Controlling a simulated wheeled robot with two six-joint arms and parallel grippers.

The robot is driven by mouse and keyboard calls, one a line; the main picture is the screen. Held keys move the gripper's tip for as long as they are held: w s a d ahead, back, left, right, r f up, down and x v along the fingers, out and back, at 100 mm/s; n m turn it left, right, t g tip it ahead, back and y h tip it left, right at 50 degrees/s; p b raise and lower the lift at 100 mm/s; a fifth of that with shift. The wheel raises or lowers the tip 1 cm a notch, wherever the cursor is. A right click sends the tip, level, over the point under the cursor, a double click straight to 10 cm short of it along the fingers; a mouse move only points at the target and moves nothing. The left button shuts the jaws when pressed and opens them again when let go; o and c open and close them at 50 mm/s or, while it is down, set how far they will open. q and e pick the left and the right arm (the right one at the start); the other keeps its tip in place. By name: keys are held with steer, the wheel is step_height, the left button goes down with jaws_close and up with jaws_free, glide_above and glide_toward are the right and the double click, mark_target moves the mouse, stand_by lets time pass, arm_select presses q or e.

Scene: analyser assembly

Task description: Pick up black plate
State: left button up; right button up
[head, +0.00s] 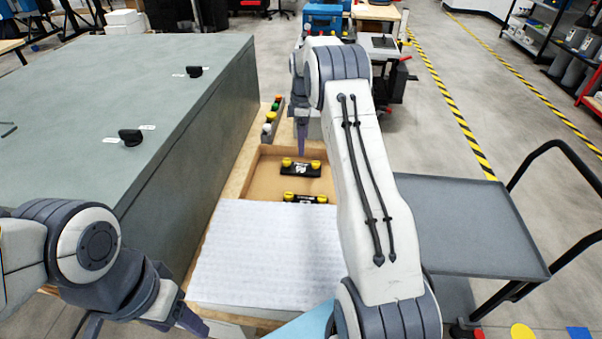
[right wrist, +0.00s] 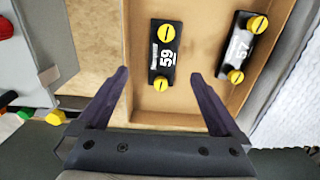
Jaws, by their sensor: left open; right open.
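Two black plates with yellow knobs lie in an open cardboard box (head: 263,179). The far plate (head: 300,170) is marked 59, and it shows upright in the right wrist view (right wrist: 164,56). The near plate (head: 304,198) is marked 57, and it shows tilted at the right of the right wrist view (right wrist: 239,46). My right gripper (right wrist: 160,75) is open and empty, its fingers pointing toward plate 59, one on each side of it in the picture. My left gripper (head: 190,322) is at the lower left, away from the plates; its jaws are partly cut off.
A white sheet (head: 265,250) covers the near part of the box. A large grey cabinet (head: 190,140) with black knobs stands on the left. A strip of coloured buttons (head: 272,120) is beyond the box. A grey cart (head: 465,225) stands on the right.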

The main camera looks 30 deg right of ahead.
glide_above(301, 167)
steer(key=f, duration=0.4)
steer(key=shift+d+f, duration=0.15)
steer(key=shift+d, duration=0.2)
steer(key=f, duration=0.1)
steer(key=f+p, duration=0.1)
steer(key=f, duration=0.2)
steer(key=shift+a+f, duration=0.1)
steer(key=shift+a, duration=0.25)
steer(key=shift+f, duration=0.55)
steer(key=shift+r, duration=0.15)
steer(key=c, duration=1.5)
